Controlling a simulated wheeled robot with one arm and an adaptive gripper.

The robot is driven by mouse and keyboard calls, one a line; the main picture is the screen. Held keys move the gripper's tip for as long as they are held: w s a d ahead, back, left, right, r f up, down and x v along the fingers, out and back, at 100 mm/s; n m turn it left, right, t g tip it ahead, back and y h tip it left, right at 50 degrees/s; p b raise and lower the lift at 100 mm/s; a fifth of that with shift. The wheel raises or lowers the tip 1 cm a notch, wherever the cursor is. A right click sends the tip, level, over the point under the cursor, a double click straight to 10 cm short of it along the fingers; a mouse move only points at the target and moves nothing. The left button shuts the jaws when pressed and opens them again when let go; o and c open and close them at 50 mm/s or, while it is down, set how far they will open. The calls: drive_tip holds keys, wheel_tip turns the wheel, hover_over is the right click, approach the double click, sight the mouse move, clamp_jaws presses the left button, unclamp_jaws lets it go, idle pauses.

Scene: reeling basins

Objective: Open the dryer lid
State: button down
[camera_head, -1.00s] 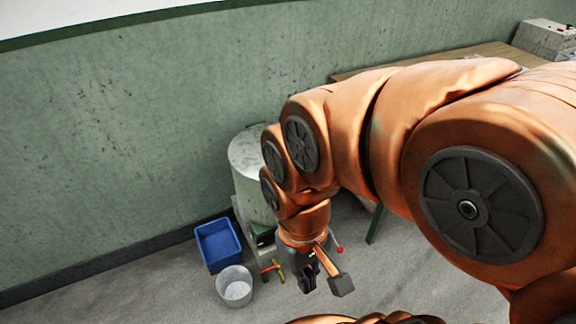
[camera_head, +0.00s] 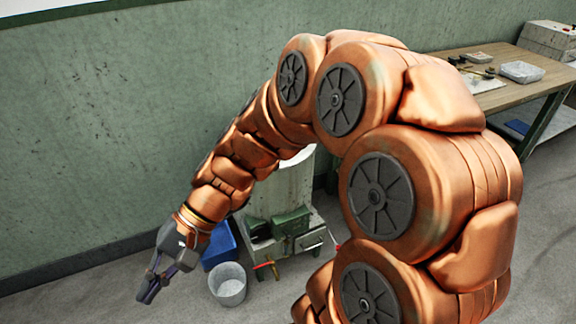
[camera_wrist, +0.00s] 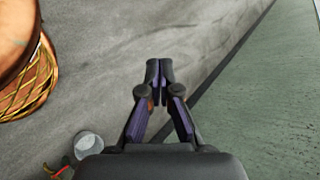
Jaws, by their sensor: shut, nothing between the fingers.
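A metal bucket (camera_head: 228,286) and a blue bin (camera_head: 219,248) stand left of the machine. The bucket also shows in the wrist view (camera_wrist: 88,146). A wooden table (camera_head: 515,88) with trays and a grey box (camera_head: 546,38) is at the right. Floor at lower left is open.

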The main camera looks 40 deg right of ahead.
drive_tip(key=w+d+f+m+t+y+b, duration=0.1)
drive_tip(key=w+d+m+t+b, duration=0.4)
drive_tip(key=w+d, duration=0.4)
drive_tip(key=w+d+f+m+t+y+b, duration=0.1)
drive_tip(key=w+d+f+m+t+b, duration=0.15)
drive_tip(key=w+d+m+t, duration=0.6)
drive_tip(key=w+d+f+m+t+h+b, duration=0.25)
drive_tip(key=d+m+h, duration=0.2)
drive_tip(key=d, duration=0.45)
drive_tip(key=w+d+f+m+t+h+b, duration=0.25)
drive_tip(key=d+f+m+h, duration=0.2)
drive_tip(key=d, duration=0.45)
drive_tip(key=s+d+f+m+h+b, duration=0.1)
drive_tip(key=s+d+f+m+h, duration=0.15)
drive_tip(key=d, duration=0.45)
drive_tip(key=s+d+f+m+h+b, duration=0.1)
drive_tip(key=d+f+m+h, duration=0.3)
drive_tip(key=d, duration=0.2)
drive_tip(key=s+d+f+m+h+b, duration=0.1)
drive_tip(key=s+d+f+m+h, duration=0.2)
drive_tip(key=d, duration=0.4)
drive_tip(key=shift+m+g, duration=0.4)
drive_tip(key=shift+g, duration=0.05)
drive_tip(key=shift+f+b+x, duration=0.15)
drive_tip(key=shift+x, duration=1.6)
drive_tip(key=shift+f+b+x, duration=0.15)
drive_tip(key=shift+x, duration=1.6)
drive_tip(key=shift+f+b+x, duration=0.15)
drive_tip(key=shift+x, duration=1.6)
drive_tip(key=shift+r, duration=0.1)
